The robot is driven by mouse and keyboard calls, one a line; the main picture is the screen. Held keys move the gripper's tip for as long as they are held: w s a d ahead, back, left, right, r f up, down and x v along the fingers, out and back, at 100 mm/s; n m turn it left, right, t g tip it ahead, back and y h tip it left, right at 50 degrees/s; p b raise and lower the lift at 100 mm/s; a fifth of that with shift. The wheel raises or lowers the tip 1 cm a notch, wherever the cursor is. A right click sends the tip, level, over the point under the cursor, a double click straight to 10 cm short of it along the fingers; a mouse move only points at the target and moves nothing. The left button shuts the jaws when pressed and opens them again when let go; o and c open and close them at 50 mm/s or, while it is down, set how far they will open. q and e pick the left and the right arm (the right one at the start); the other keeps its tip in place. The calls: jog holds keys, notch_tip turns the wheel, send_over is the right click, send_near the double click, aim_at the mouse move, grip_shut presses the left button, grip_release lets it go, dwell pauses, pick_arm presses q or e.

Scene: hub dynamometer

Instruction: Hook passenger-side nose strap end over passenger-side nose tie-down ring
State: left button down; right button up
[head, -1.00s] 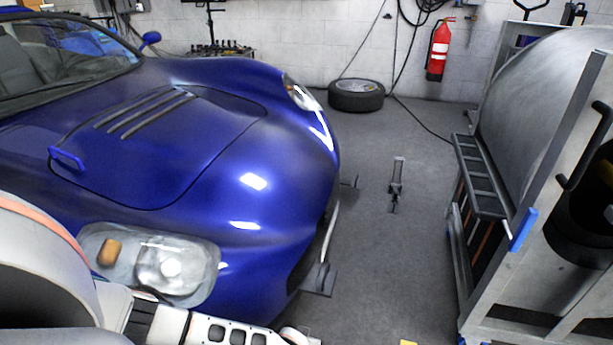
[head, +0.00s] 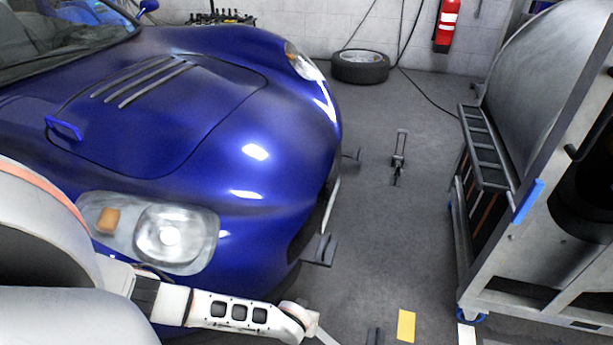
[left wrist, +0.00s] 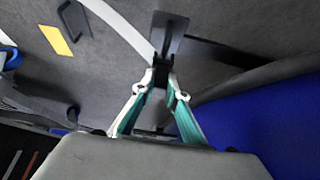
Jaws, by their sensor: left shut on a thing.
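My left gripper (left wrist: 160,82) has teal-sided fingers and is shut on a small dark piece between its tips, which I take for the strap end (left wrist: 160,72). A pale strap (left wrist: 118,24) runs from the fingertips to the upper left in the left wrist view. My right gripper is not in view.
The blue car (head: 200,110) fills the left, with a dark bracket (head: 320,249) by its nose. A wheeled metal rig (head: 535,240) stands at right. A yellow floor mark (head: 406,325) lies at the bottom. Grey floor between car and rig is mostly clear.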

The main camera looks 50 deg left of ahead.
pick_arm(q)
jog(key=shift+f, duration=0.3)
jog(key=shift+r, duration=0.1)
jog(key=c, duration=1.9)
grip_release()
